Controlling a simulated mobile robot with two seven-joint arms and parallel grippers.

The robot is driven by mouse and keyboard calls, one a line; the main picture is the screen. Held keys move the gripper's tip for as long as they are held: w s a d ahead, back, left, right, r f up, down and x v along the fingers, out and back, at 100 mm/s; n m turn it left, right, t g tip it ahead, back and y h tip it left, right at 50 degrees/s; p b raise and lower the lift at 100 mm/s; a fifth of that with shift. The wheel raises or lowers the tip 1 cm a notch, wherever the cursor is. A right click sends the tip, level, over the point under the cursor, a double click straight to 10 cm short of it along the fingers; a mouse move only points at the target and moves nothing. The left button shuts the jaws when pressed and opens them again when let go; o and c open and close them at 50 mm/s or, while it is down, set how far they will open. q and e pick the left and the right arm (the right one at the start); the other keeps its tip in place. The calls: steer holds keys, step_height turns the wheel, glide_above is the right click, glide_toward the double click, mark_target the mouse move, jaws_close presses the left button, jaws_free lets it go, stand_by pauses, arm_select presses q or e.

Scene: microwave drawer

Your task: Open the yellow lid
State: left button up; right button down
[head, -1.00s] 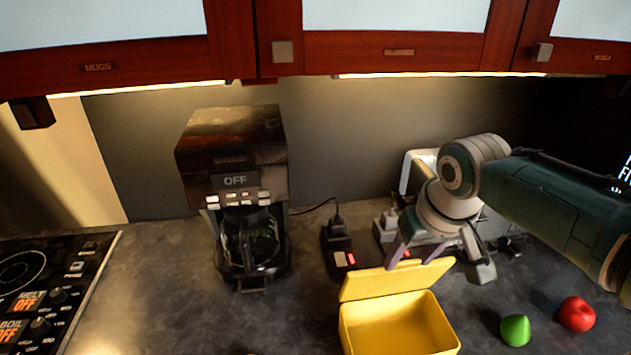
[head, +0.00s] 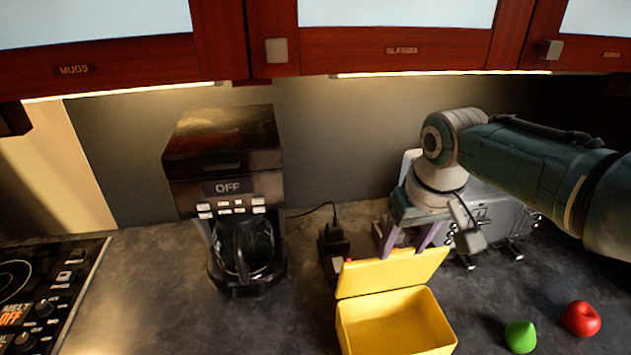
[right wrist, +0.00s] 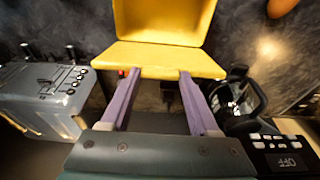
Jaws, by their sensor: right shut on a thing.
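The yellow lid (head: 393,273) stands tilted up at the back edge of the yellow box (head: 400,318), whose inside shows. In the right wrist view the fingertips (right wrist: 159,74) meet the near edge of the lid (right wrist: 160,58), a little apart from each other. The exact contact is partly hidden behind the lid in the head view. My left gripper is not in view.
A black coffee maker (head: 228,180) stands left of the box. A grey toaster (head: 495,222) stands behind and right, close to my arm. Cabinets (head: 400,52) hang above.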

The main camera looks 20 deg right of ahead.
stand_by(0.7)
steer(key=shift+c, duration=0.6)
jaws_free()
steer(key=shift+r, duration=0.3)
steer(key=p+v, duration=0.2)
steer(key=v, duration=0.7)
steer(key=shift+r, duration=0.2)
